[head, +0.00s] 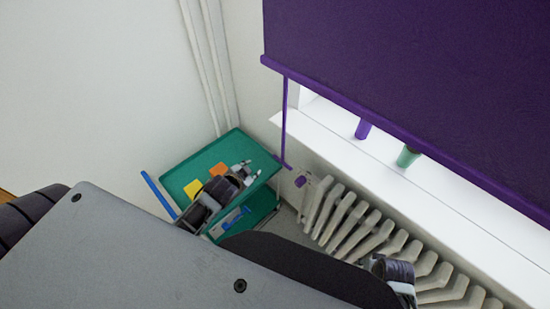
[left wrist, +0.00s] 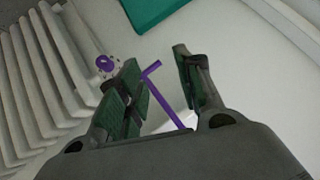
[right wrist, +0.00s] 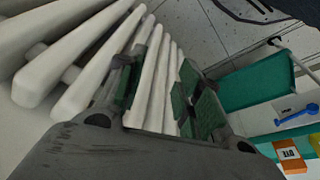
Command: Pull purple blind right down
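The purple blind (head: 420,70) hangs partly lowered at the upper right of the head view, its bottom bar above the white sill. A thin purple pull rod (head: 284,115) hangs from the bar's left end and has a short crosspiece at its lower end. My left gripper (head: 247,171) is open close to that lower end. In the left wrist view the pull rod (left wrist: 167,98) shows between the spread fingers, with no visible grip on it. My right gripper (right wrist: 160,88) is open and empty, low in front of the radiator; the head view shows only part of it.
A white ribbed radiator (head: 345,220) with a purple valve knob (head: 300,181) stands under the sill (head: 440,185). A purple object (head: 363,129) and a green one (head: 407,156) stand on the sill. A green cart (head: 235,145) with orange and yellow items fills the corner.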

